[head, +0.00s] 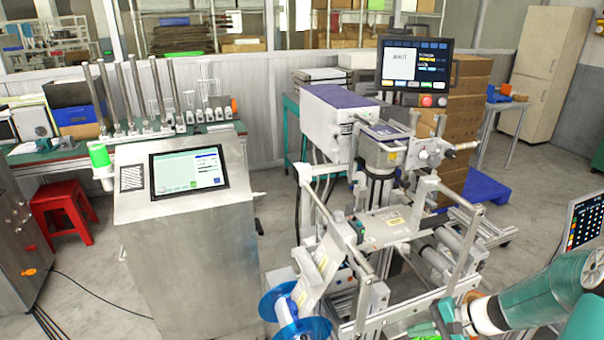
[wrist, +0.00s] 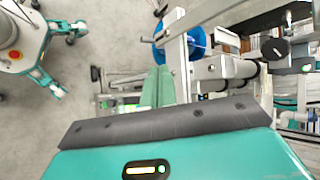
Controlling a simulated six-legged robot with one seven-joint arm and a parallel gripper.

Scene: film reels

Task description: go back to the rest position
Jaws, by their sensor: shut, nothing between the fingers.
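My gripper (head: 440,318) is at the lower right in the head view, at the end of my green and white arm, in front of the labelling machine's frame. In the wrist view its two green fingers (wrist: 158,86) lie side by side, shut and empty. A blue film reel (head: 276,308) sits low on the machine, left of my gripper in the head view. The reel also shows beyond the fingertips in the wrist view (wrist: 198,36). Whether the gripper touches the frame cannot be told.
The metal-framed machine (head: 395,225) stands close to my arm. A steel cabinet with a screen (head: 188,172) stands at the left, beside a red stool (head: 62,210). A tablet screen (head: 585,222) is at the right edge. Bare floor shows between the cabinet and machine.

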